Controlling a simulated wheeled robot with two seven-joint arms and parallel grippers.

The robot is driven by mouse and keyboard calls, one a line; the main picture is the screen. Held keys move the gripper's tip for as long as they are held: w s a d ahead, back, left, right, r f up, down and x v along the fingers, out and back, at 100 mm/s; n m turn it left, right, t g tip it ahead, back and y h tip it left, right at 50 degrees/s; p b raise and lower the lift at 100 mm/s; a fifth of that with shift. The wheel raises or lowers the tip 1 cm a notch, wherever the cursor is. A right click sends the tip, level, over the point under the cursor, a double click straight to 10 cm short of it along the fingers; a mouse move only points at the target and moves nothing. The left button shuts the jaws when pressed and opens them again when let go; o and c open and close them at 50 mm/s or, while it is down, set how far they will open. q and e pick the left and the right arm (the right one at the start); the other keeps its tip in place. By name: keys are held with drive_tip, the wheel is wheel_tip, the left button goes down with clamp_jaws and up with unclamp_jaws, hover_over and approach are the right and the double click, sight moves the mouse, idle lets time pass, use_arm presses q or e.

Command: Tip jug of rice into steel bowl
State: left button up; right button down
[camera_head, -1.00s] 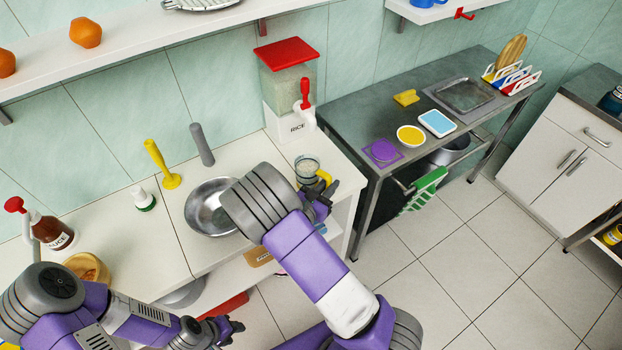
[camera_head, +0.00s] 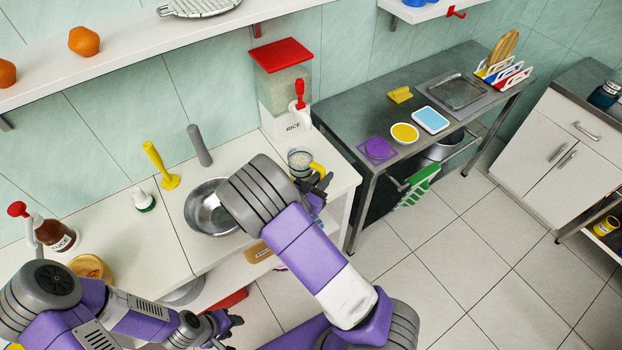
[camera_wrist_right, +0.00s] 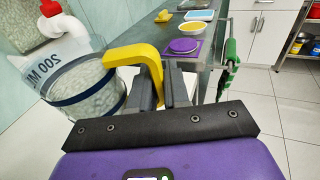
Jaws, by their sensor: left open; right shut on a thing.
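The clear jug (camera_head: 299,160) with a yellow handle is at the right end of the white counter, below the rice dispenser's red tap. In the right wrist view the jug (camera_wrist_right: 88,88) shows a "200 ML" mark and whitish rice inside. My right gripper (camera_head: 318,183) is shut on its yellow handle (camera_wrist_right: 138,56). The jug looks about upright; I cannot tell whether it touches the counter. The steel bowl (camera_head: 200,213) sits on the counter to the left, partly hidden by my right arm. My left gripper (camera_head: 230,322) is open and empty, low in front of the counter.
The rice dispenser (camera_head: 284,90) stands behind the jug. A yellow stand (camera_head: 157,165), a grey upright handle (camera_head: 199,145), a small white bottle (camera_head: 143,200) and a sauce bottle (camera_head: 55,233) stand left of or behind the bowl. A dark metal table (camera_head: 360,105) is at the right.

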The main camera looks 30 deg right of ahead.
drive_tip(key=a+r+n+t+y, duration=0.2)
drive_tip(key=a+r+n+t, duration=0.1)
drive_tip(key=a, duration=0.4)
drive_tip(key=a+r+n+t+y, duration=0.3)
drive_tip(key=a+r, duration=0.2)
drive_tip(key=a, duration=0.2)
drive_tip(key=shift+s+a+r+n+y, duration=0.3)
drive_tip(key=shift+s+n, duration=0.1)
drive_tip(key=w+a+r+n, duration=0.1)
drive_tip(key=w+a+n, duration=0.3)
drive_tip(key=n, duration=0.8)
drive_tip(key=w+a+r+n+t+h, duration=0.1)
drive_tip(key=w+a+n, duration=0.3)
drive_tip(key=a+n, duration=0.4)
drive_tip(key=shift+a+r+n+h, duration=0.2)
drive_tip(key=shift+r+n+h, duration=0.1)
drive_tip(key=shift+n, duration=2)
